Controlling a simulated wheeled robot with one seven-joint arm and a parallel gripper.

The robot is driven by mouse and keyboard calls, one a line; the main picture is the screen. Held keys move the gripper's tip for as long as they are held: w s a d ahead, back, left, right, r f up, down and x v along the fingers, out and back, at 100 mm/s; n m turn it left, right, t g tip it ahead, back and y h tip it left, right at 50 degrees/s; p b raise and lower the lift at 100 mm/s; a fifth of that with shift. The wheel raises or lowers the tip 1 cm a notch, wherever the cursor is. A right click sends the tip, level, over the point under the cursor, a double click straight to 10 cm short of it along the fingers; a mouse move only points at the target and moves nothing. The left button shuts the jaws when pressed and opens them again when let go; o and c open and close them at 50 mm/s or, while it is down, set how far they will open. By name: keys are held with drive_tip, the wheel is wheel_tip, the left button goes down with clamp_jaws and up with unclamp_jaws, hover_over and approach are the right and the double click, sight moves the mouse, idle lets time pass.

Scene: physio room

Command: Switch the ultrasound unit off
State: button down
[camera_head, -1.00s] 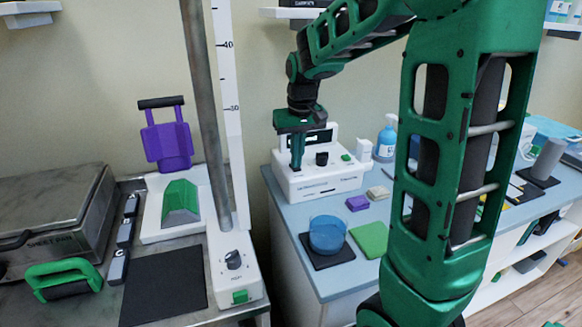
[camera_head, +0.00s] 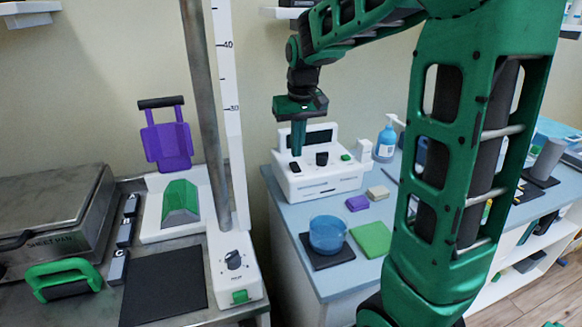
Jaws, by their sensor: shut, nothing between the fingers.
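The ultrasound unit (camera_head: 325,185) is a white box with a sloped front, standing at the back left of the blue-topped counter. Its face has a dark screen (camera_head: 319,138), a black knob (camera_head: 322,158), a small green button (camera_head: 346,157) and a black rocker switch (camera_head: 295,167) at the left. I cannot tell which way the rocker is tipped. My gripper (camera_head: 297,153) points down, shut and empty, just above the rocker, with a small gap showing between them. It hides the left edge of the screen.
A blue bowl (camera_head: 327,234) on a dark mat, a green pad (camera_head: 371,239), a purple block (camera_head: 357,203) and a beige block (camera_head: 378,192) lie in front of the unit. A blue pump bottle (camera_head: 386,142) stands to its right. A tall post (camera_head: 203,110) rises at the left.

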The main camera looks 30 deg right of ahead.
sight(296, 169)
drive_tip(key=shift+r, duration=1.6)
drive_tip(key=s+f+m, duration=0.1)
drive_tip(key=s+f, duration=0.2)
drive_tip(key=s, duration=0.7)
drive_tip(key=s+d+f+m+g, duration=0.1)
drive_tip(key=s+f, duration=0.1)
drive_tip(key=s, duration=0.8)
drive_tip(key=s+d+f+m, duration=0.1)
drive_tip(key=s+f+m, duration=0.1)
drive_tip(key=s, duration=0.8)
drive_tip(key=shift+s+d+f+g+y, duration=0.2)
drive_tip(key=shift+s+f+g+y, duration=0.15)
drive_tip(key=shift+f, duration=0.45)
